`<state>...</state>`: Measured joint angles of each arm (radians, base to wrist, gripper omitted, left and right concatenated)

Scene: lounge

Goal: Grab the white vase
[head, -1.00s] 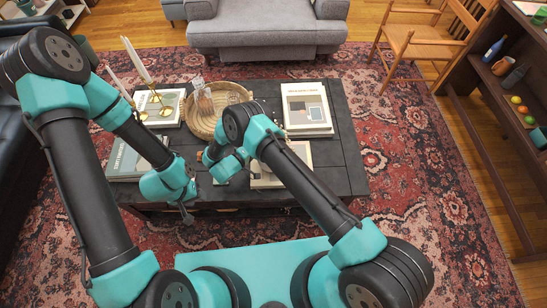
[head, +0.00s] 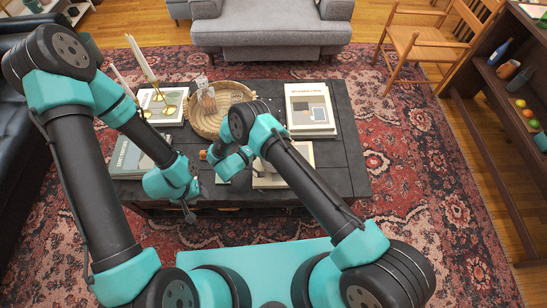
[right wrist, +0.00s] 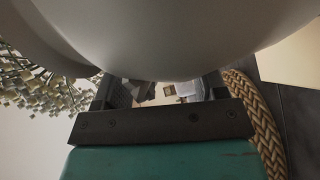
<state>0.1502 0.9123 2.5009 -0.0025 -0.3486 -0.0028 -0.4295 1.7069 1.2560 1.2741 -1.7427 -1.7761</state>
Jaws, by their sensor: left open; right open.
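A large, smooth white rounded surface (right wrist: 190,35), apparently the white vase, fills the top of the right wrist view very close to the camera. My right gripper (right wrist: 165,92) is open below it, its fingers partly covered by that surface; I cannot tell whether they touch it. In the head view the right gripper's jaws are hidden by my right arm, and I cannot make out the vase there. My left gripper (head: 189,212) is open and empty at the front edge of the dark coffee table (head: 350,165).
A woven basket (head: 207,130) sits on the table, with brass candlesticks (head: 168,108) to its left and books (head: 310,110) to its right. More books (head: 130,158) lie at the left.

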